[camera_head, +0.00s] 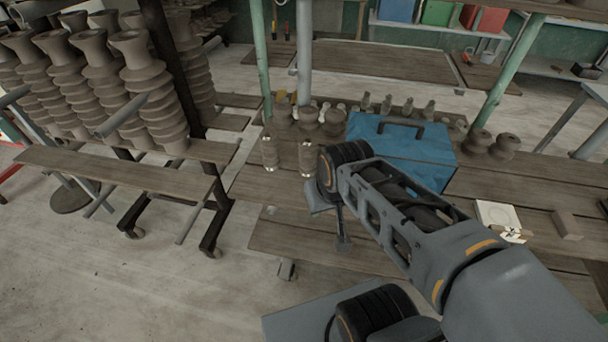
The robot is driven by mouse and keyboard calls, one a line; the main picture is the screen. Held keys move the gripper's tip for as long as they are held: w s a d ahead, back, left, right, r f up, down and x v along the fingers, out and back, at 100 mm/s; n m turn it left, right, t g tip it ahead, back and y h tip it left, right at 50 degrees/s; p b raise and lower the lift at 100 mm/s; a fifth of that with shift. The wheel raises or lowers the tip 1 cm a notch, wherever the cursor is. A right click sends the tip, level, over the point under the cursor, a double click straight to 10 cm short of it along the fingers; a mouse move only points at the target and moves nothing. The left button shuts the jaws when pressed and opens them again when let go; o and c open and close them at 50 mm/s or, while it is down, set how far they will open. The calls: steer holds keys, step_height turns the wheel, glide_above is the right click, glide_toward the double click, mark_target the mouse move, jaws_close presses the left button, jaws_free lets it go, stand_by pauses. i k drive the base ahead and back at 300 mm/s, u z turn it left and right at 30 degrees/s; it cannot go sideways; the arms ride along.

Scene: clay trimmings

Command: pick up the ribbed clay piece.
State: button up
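Several tall ribbed clay pieces (155,95) stand upright in rows on the rack at the left. Two small upright cylindrical pieces, one on the left (270,153) and one on the right (306,158), stand on the wooden table just left of my arm's end; their ribbing is too small to make out. I cannot tell which one the task means. My gripper (342,240) points down past the table's front part, right of and nearer than these two cylinders. Its fingers are mostly hidden by my wrist, so its opening does not show. I see nothing held in it.
A blue toolbox (430,150) stands behind my arm. Rounded clay pieces (308,117) and small bottle-like pieces (388,104) line the table's back. Two dark round pieces (505,147), a white block (497,214) and a brown block (567,225) lie right. Green posts (261,55) rise behind.

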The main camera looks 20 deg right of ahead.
mark_target(269, 138)
steer(key=u, duration=2.4)
steer(key=i, duration=1.9)
steer(key=z, duration=3.6)
steer(key=i, duration=0.5)
